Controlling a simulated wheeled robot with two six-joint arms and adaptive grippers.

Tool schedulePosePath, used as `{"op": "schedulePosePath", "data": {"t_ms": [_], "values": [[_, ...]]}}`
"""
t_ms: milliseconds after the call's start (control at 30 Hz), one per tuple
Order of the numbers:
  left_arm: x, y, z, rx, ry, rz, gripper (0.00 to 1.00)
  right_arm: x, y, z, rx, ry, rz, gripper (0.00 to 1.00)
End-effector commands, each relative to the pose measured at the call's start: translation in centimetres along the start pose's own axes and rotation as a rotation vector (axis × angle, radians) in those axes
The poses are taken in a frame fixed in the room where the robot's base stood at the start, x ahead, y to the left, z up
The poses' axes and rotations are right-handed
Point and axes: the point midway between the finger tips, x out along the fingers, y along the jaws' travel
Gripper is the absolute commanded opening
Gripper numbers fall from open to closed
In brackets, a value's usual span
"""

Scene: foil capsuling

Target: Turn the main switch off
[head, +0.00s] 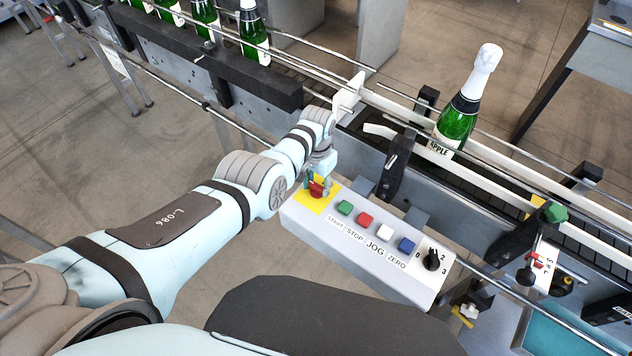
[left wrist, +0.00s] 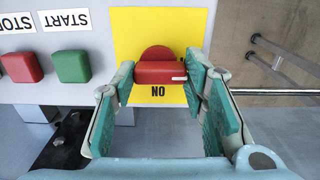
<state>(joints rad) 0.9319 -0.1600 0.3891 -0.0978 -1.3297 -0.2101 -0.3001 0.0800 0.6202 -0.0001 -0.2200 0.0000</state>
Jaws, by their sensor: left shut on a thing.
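The main switch is a red rotary handle (left wrist: 152,72) on a yellow plate (left wrist: 138,24) in the left wrist view. The handle lies crosswise there, with a white mark toward its right end. The word ON shows upside down below it. My left gripper (left wrist: 160,82) is shut on the handle, with one teal finger pad at each end. In the head view the switch (head: 316,189) sits at the far left end of the grey control box (head: 350,248), partly hidden by my left gripper (head: 319,178).
Green, red, white and blue buttons (head: 365,219) and a black selector knob (head: 432,259) sit along the box beside the switch. A conveyor with rails (head: 500,180) runs behind it and carries a green bottle (head: 457,122). More bottles (head: 254,34) stand at upper left.

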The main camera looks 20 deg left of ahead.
Motion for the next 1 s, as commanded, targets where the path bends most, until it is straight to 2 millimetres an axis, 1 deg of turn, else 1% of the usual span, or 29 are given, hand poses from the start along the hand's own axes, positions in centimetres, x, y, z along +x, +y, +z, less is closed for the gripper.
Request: {"op": "schedulePosePath", "data": {"t_ms": [33,133,167,433,567,700,900,1000], "values": [[-0.2,-0.1,-0.3,-0.002,0.008,-0.003,0.43,0.0,0.0,0.0,0.000,0.000,0.000,0.40],[-0.2,-0.1,-0.2,-0.001,0.007,-0.002,0.59,0.0,0.0,0.0,0.000,0.000,0.000,0.40],[-0.2,-0.1,-0.2,-0.001,0.006,-0.002,0.60,0.0,0.0,0.0,0.000,0.000,0.000,0.40],[-0.1,0.0,-0.1,0.000,0.003,-0.001,0.60,0.0,0.1,0.0,0.000,0.000,0.001,0.40],[-0.7,0.0,-0.2,0.001,0.006,-0.001,0.60,0.0,0.1,0.0,0.000,0.000,0.001,0.40],[-2.6,0.0,-0.2,0.000,0.008,-0.001,0.60,0.0,0.1,0.0,0.000,0.000,0.001,0.40],[-8.7,-0.1,-0.2,0.000,0.007,-0.003,0.60,0.0,0.0,0.0,0.000,0.000,0.000,0.40],[-10.8,-0.1,-0.2,0.000,0.006,-0.002,0.60,0.0,0.0,0.0,0.000,0.000,0.000,0.40]]}}
